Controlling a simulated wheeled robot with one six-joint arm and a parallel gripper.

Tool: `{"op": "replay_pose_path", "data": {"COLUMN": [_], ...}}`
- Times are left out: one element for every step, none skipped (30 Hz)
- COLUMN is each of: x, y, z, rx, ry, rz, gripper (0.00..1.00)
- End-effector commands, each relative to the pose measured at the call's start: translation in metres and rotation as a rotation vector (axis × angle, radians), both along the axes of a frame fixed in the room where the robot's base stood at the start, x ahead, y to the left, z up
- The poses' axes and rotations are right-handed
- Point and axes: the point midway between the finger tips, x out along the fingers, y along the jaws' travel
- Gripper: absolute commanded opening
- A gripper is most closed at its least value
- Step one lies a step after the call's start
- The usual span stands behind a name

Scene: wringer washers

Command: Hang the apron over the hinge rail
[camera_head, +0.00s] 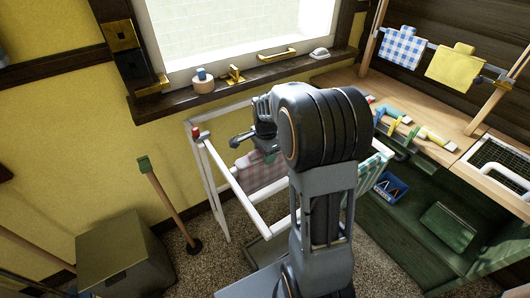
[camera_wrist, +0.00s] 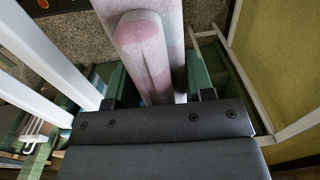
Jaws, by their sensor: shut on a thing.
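The apron (camera_head: 262,170) looks like a pink checked cloth in the head view, hanging just below my gripper (camera_head: 260,149). In the wrist view the pale pink cloth, with a rounded, thick upper part (camera_wrist: 145,45), is between the fingers of my gripper (camera_wrist: 152,92), which is shut on it. A white folding rack stands around and below it; its near white rail (camera_head: 230,182) runs from a red-capped corner post down to the right. I take this for the hinge rail, but cannot be sure. The apron appears behind this rail; contact is unclear. My arm hides part of the rack.
A green-striped cloth (camera_head: 377,168) hangs at the right of the rack. Blue checked (camera_head: 403,47) and yellow (camera_head: 452,69) cloths hang at the back right. A windowsill (camera_head: 230,94) with small fittings lies behind. A grey-green box (camera_head: 122,252) and a leaning green-topped pole (camera_head: 167,203) stand left.

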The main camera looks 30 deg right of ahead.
Motion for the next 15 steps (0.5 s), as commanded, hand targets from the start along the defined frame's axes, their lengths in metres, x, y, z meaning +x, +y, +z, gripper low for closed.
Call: {"op": "replay_pose_path", "data": {"x": [-0.0001,-0.0001,-0.0001,-0.0002,-0.0002,-0.0002,-0.0002,-0.0002,-0.0002,-0.0002,-0.0002,-0.0002,-0.0002,-0.0002,-0.0002], "y": [0.0,0.0,0.0,0.0,0.0,0.0,0.0,0.0,0.0,0.0,0.0,0.0,0.0,0.0,0.0], "z": [-0.0018,-0.0019,-0.0019,-0.0017,-0.0016,-0.0015,-0.0015,-0.0015,-0.0015,-0.0015,-0.0014,-0.0014,-0.0014,-0.0014,-0.0014], "rx": [0.0,0.0,0.0,0.0,0.0,0.0,0.0,0.0,0.0,0.0,0.0,0.0,0.0,0.0,0.0], "ry": [0.0,0.0,0.0,0.0,0.0,0.001,0.001,0.001,0.001,0.001,0.001,0.001,0.001,0.001,0.0], "rz": [0.0,0.0,0.0,0.0,0.0,0.0,0.0,0.0,0.0,0.0,0.0,0.0,0.0,0.0,0.0], "gripper": [0.03,0.03,0.03,0.03,0.03,0.03,0.03,0.03,0.49,0.52,0.55,0.59,0.62,0.65,0.69]}}
